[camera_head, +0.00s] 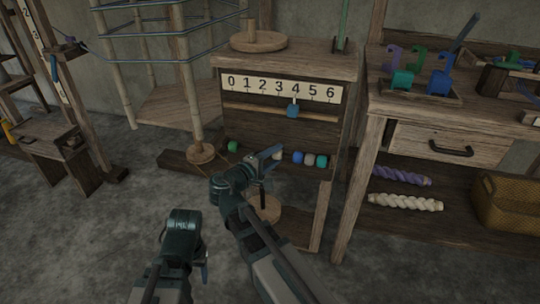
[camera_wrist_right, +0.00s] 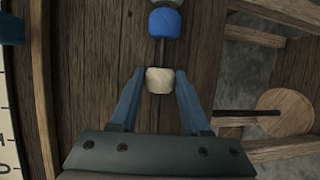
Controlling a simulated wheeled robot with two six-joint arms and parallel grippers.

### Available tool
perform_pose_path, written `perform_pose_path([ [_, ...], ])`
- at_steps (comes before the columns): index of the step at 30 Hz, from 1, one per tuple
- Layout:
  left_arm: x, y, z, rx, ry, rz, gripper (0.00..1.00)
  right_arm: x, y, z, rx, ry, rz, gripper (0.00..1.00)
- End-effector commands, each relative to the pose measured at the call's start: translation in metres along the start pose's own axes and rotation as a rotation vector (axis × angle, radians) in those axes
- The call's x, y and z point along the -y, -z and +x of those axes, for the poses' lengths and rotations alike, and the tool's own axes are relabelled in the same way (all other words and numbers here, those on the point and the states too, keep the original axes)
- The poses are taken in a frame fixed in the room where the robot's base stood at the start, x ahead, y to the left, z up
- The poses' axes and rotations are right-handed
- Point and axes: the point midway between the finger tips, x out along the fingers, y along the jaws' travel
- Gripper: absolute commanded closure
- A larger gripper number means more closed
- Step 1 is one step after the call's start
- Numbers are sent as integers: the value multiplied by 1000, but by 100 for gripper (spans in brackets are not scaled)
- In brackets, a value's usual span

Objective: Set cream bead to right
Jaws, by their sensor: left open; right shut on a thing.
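A cream bead (camera_wrist_right: 159,80) sits on a thin dark rod between the fingertips of my right gripper (camera_wrist_right: 160,86) in the right wrist view. The fingers are shut on it. In the head view, my right gripper (camera_head: 268,157) is at the lower rod of the wooden counting frame, partly covering the cream bead (camera_head: 278,155). To its right on the rod are a blue bead (camera_head: 297,157), another cream bead (camera_head: 309,159) and a teal bead (camera_head: 321,161). A green bead (camera_head: 233,146) is at the far left of the rod. My left gripper (camera_head: 204,268) is low, away from the frame, and open.
A number strip (camera_head: 284,88) from 0 to 6 has a blue slider (camera_head: 293,111) below it, near 4. A wooden table (camera_head: 450,148) stands at the right. A wooden post with a round foot (camera_head: 201,153) stands left of the frame.

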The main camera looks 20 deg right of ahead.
Motion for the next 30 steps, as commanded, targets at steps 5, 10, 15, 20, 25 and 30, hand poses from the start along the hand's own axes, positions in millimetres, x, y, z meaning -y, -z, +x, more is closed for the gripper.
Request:
perform_pose_path([
  [5, 0, 0, 0, 0, 0, 0, 40, 1, -21, 7, 2, 3, 3, 100],
  [10, 0, 0, 0, 0, 0, 0, 40, 1, -30, 11, 1, 2, 3, 100],
  [15, 0, 0, 0, 0, 0, 0, 40, 1, -31, 12, 3, 2, 2, 100],
  [20, 0, 0, 0, 0, 0, 0, 40, 1, -32, 12, 6, 2, 2, 48],
  [25, 0, 0, 0, 0, 0, 0, 40, 0, -31, 12, 4, 1, 1, 23],
  [30, 0, 0, 0, 0, 0, 0, 40, 0, -30, 12, 2, 1, 1, 23],
])
